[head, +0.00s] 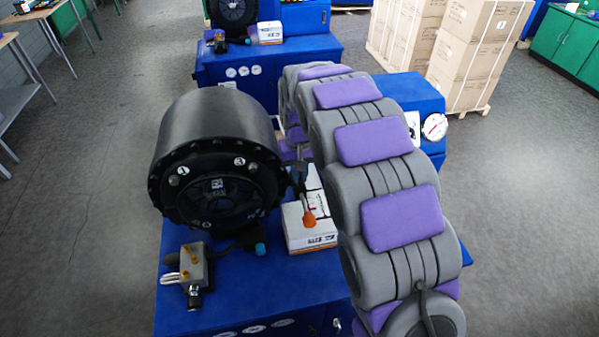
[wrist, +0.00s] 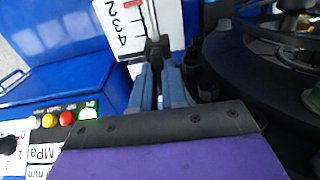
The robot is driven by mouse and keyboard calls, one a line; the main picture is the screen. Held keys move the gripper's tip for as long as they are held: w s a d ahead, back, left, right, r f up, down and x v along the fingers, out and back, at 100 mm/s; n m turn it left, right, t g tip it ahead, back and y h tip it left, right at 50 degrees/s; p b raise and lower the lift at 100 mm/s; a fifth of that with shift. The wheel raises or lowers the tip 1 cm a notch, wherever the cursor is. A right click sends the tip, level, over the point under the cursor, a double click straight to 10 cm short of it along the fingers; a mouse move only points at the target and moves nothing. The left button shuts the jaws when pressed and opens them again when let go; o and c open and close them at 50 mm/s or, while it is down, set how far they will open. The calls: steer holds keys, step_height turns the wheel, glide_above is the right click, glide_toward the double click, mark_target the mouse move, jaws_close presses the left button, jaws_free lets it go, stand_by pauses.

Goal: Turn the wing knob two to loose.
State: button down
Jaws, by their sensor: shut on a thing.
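My gripper (wrist: 158,70) shows in the wrist view with its two blue-grey fingers close together, shut on a small dark part that I take for the wing knob (wrist: 157,47). The knob sits beside a white plate (wrist: 120,28) marked with sideways digits 2, 3 and 4. Most of the knob is hidden by the fingers and shadow, so its turn angle and own number cannot be read.
The black round crimper head (head: 215,150) stands on a blue machine (head: 180,270), with a valve block (head: 195,270) and a white box (head: 312,232) nearby. Colored buttons (wrist: 68,117) lie left in the wrist view. Another blue machine (head: 225,90) and stacked cartons (head: 475,45) stand behind.

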steer(key=shift+w+r, duration=0.1)
steer(key=shift+w, duration=0.05)
stand_by(0.3)
steer(key=c, duration=1.2)
jaws_free()
steer(key=shift+a, duration=0.15)
steer(key=shift+o, duration=0.2)
step_height(320, 180, up, 17)
